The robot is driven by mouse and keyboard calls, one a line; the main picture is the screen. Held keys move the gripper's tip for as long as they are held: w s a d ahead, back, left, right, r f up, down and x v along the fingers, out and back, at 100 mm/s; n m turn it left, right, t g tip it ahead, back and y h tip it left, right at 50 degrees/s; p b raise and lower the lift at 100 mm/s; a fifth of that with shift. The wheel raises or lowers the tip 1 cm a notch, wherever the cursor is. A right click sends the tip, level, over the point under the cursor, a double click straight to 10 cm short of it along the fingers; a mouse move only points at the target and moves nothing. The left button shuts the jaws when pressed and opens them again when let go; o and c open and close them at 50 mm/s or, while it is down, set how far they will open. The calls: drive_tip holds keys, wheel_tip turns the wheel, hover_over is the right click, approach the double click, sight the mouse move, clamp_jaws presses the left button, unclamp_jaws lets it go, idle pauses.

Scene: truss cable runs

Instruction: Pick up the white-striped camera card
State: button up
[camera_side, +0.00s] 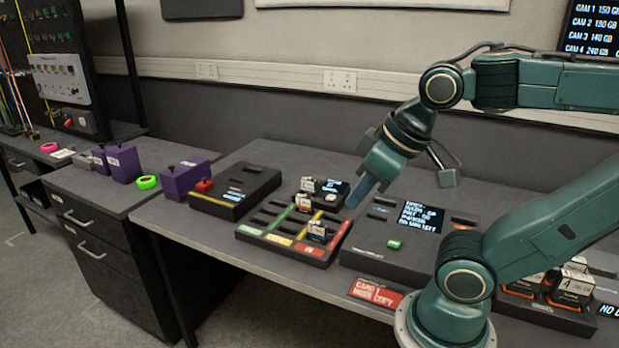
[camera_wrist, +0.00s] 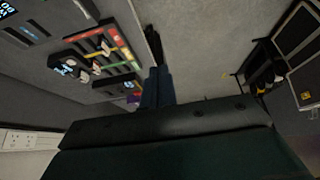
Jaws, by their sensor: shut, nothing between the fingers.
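Several small dark-and-white cards stand in and behind a dark slotted tray (camera_side: 243,234) with green, yellow and red bands. One card (camera_side: 317,231) stands near the red end and another (camera_side: 303,203) stands toward the back. They are too small to tell which one is white-striped. My gripper (camera_side: 355,196) is shut and empty, with its blue fingers pointing down above the table, right of the tray's back end. In the wrist view, my gripper (camera_wrist: 157,88) is at the middle, and the tray (camera_wrist: 124,42) with small cards is at upper left, apart from the fingers.
A dark console (camera_side: 375,262) with a text screen and green button lies right of the tray. A black unit (camera_side: 235,203) lies left of it. Purple boxes (camera_side: 184,178) stand farther left. A red sign (camera_side: 375,293) is at the front edge. More cards (camera_side: 571,287) stand at right.

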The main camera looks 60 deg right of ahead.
drive_tip(key=o, duration=1.6)
drive_tip(key=shift+o, duration=0.2)
drive_tip(key=shift+w+r, duration=0.1)
drive_tip(key=w+d+r+m+g+h, duration=0.1)
drive_tip(key=w+d+r+m, duration=0.15)
drive_tip(key=w, duration=0.35)
drive_tip(key=w+d+r+m+g, duration=0.1)
drive_tip(key=w+d+r+m, duration=0.1)
drive_tip(key=w+d+m, duration=0.3)
drive_tip(key=m+g, duration=0.4)
drive_tip(key=m, duration=0.7)
hover_over(308, 178)
wheel_tip(308, 178, down, 18)
drive_tip(key=shift+n, duration=0.25)
drive_tip(key=shift+s+f, duration=0.1)
drive_tip(key=shift+f, duration=4)
drive_tip(key=shift+f, duration=0.1)
